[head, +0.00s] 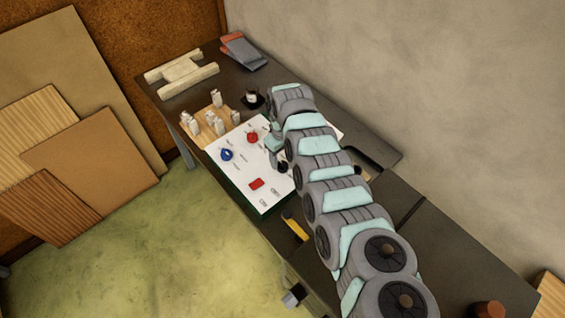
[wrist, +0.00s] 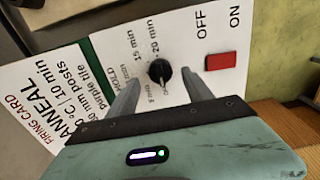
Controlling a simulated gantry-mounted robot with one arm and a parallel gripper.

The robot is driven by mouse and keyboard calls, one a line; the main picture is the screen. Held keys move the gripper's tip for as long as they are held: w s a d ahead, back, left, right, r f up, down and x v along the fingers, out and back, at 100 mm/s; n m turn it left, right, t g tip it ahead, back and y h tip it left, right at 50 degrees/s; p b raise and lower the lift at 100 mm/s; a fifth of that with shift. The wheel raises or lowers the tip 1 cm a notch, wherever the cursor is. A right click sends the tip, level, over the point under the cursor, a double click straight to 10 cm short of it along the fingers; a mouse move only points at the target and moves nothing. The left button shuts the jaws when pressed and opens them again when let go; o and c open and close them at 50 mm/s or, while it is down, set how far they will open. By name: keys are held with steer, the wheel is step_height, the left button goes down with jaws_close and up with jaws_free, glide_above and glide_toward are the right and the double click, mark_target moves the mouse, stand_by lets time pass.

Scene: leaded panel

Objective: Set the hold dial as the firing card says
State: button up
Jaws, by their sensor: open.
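The hold dial (wrist: 160,73) is a small black knob on the white panel, with minute labels around it and HOLD printed beside it. In the wrist view my gripper (wrist: 160,78) is open, its two grey fingers on either side of the dial. I cannot tell whether they touch it. A pale mark shows on the dial's lower side, but its exact setting is hard to read. The firing card (wrist: 38,100) lies at left, partly hidden by my gripper; it reads ANNEAL, 10 min, posts and purple tile. In the head view the dial (head: 283,167) sits beside my arm.
The white panel (head: 232,180) also bears a blue knob (head: 227,155), a red knob (head: 252,137) and a red switch (head: 257,184) near OFF and ON. Pale posts (head: 215,124) stand on a wooden board beyond it. My arm covers much of the dark bench (head: 455,262).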

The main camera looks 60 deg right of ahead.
mark_target(282, 163)
steer(key=shift+f+b, duration=0.45)
steer(key=shift+f, duration=1.3)
steer(key=shift+w, duration=0.1)
steer(key=shift+c, duration=0.3)
jaws_close()
